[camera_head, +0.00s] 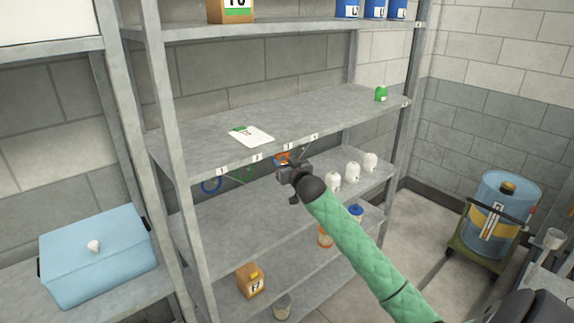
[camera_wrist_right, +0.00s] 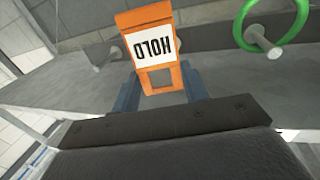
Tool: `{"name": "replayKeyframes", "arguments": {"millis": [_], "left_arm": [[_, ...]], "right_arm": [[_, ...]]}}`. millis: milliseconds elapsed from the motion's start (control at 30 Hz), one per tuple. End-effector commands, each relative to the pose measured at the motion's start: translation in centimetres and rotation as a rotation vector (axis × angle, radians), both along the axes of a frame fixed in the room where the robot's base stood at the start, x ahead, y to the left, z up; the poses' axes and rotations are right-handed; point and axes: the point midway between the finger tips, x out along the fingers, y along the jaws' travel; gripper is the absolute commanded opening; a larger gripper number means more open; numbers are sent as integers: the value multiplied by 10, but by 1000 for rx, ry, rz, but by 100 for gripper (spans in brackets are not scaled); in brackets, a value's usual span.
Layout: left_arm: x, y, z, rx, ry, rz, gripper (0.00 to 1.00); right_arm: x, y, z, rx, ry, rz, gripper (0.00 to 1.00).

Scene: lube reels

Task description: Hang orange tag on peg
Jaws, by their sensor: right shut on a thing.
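My right gripper (camera_head: 287,165) is in front of the middle shelf's front edge. It is shut on the orange tag (camera_head: 282,157), which is mostly hidden by the gripper in the head view. In the right wrist view the orange tag (camera_wrist_right: 143,20) stands between my blue fingers (camera_wrist_right: 160,92), its white label with black lettering upside down. A green ring (camera_wrist_right: 292,42) is around a pale peg (camera_wrist_right: 262,40) to the right of the tag, apart from it. In the head view a blue ring (camera_head: 211,186) and the green ring (camera_head: 245,174) hang below the shelf edge. My left gripper is not in view.
A white card (camera_head: 251,136) lies on the middle shelf (camera_head: 310,115), above numbered edge labels. Several white bottles (camera_head: 352,171) stand on the shelf below, right of my gripper. A blue box (camera_head: 97,255) is at left, a blue drum (camera_head: 502,205) on a cart at right.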

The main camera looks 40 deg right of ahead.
Motion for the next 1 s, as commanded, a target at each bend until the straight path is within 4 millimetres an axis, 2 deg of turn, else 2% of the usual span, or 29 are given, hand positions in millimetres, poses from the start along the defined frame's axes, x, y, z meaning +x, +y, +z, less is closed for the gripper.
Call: {"name": "replayKeyframes", "arguments": {"millis": [300,667,1000], "left_arm": [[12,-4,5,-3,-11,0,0],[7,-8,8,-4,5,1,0],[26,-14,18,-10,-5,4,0]], "right_arm": [[16,1,-2,0,0,0,23],[33,3,-4,0,0,1,23],[48,4,-7,1,0,1,23]]}}
